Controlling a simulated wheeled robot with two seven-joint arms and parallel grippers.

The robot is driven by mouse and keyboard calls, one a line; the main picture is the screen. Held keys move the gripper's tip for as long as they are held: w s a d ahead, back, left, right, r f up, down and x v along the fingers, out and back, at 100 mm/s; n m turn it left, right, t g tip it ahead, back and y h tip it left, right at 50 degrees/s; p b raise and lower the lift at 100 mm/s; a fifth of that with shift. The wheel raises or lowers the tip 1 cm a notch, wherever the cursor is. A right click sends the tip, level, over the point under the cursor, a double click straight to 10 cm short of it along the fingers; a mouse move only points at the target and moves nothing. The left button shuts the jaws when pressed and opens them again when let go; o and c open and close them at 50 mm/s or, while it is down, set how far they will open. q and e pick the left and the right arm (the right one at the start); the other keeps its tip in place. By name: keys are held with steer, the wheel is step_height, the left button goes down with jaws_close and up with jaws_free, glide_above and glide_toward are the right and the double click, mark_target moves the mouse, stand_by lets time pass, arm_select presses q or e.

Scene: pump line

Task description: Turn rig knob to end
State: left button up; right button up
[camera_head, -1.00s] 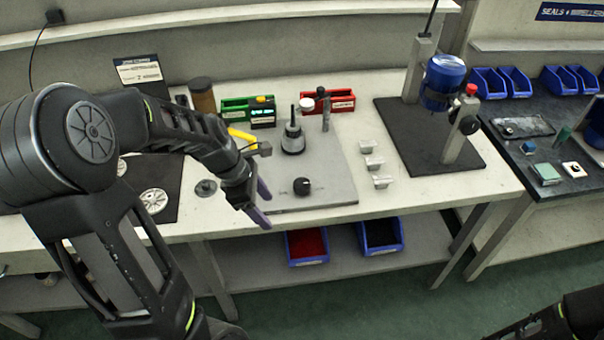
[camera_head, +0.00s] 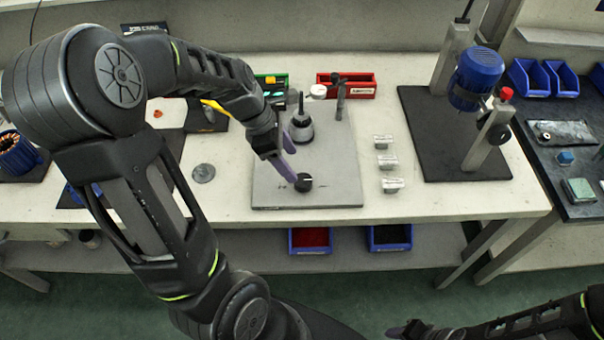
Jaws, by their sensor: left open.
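The rig knob (camera_head: 303,182) is a small round black knob near the front of a flat grey plate (camera_head: 335,195) on the workbench. My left gripper (camera_head: 288,162) points down over the plate, with its purple-grey fingers open. The fingertips are just behind and to the left of the knob, close to it. Whether they touch it I cannot tell. My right gripper (camera_head: 405,330) shows only in part at the bottom edge, far from the bench. Its jaw state is unclear.
A dark conical fixture (camera_head: 301,125) stands on the plate behind the knob. Several small metal blocks (camera_head: 388,161) lie right of the plate. A blue motor stand (camera_head: 477,75) is on a dark mat further right. Red (camera_head: 345,88) and green bins stand behind.

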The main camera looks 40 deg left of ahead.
mark_target(303, 179)
arm_select(q)
steer(key=b+x, duration=0.1)
steer(key=x, duration=0.6)
steer(key=shift+f, duration=0.2)
steer(key=shift+c, duration=0.2)
steer(key=c, duration=1.3)
